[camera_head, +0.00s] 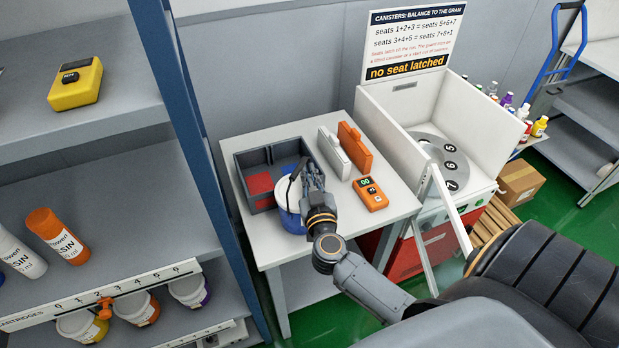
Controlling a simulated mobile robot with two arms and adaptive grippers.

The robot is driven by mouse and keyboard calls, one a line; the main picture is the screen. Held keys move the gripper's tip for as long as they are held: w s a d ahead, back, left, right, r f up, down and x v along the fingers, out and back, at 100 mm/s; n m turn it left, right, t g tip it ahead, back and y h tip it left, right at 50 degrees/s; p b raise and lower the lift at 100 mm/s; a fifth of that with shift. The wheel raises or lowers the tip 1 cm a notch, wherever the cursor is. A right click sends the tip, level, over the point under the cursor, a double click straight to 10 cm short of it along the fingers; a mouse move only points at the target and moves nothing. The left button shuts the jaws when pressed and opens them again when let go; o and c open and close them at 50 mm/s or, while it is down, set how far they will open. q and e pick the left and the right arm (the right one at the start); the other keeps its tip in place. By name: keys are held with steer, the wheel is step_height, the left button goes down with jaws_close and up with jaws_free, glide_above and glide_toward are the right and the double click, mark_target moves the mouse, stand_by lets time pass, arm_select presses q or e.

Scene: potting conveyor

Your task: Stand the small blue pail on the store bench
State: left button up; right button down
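The small blue pail (290,221) stands or hangs at the front of a white-topped bench (268,249), with blue low on its side and a white part above. I cannot tell if its base touches the bench top. My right gripper (301,177) is right at the pail's upper right side, and its fingers and wrist hide part of the pail. A dark curved piece, perhaps the handle, shows by the fingers. I cannot tell whether the fingers are closed on it. My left gripper is out of view.
A dark divided tray (246,160) with red and blue compartments sits just behind the pail. White and orange cases (354,148) and an orange meter (370,193) lie to the right. A blue shelf post (199,150) stands left; a white open-lidded machine (399,118) stands right.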

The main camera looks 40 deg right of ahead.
stand_by(0.3)
steer(key=c, duration=1.9)
jaws_free()
steer(key=shift+f, duration=0.25)
steer(key=o, duration=0.4)
steer(key=shift+s, duration=0.1)
steer(key=shift+r, duration=0.1)
steer(key=b+v, duration=0.1)
steer(key=v, duration=1.1)
steer(key=shift+b, duration=0.3)
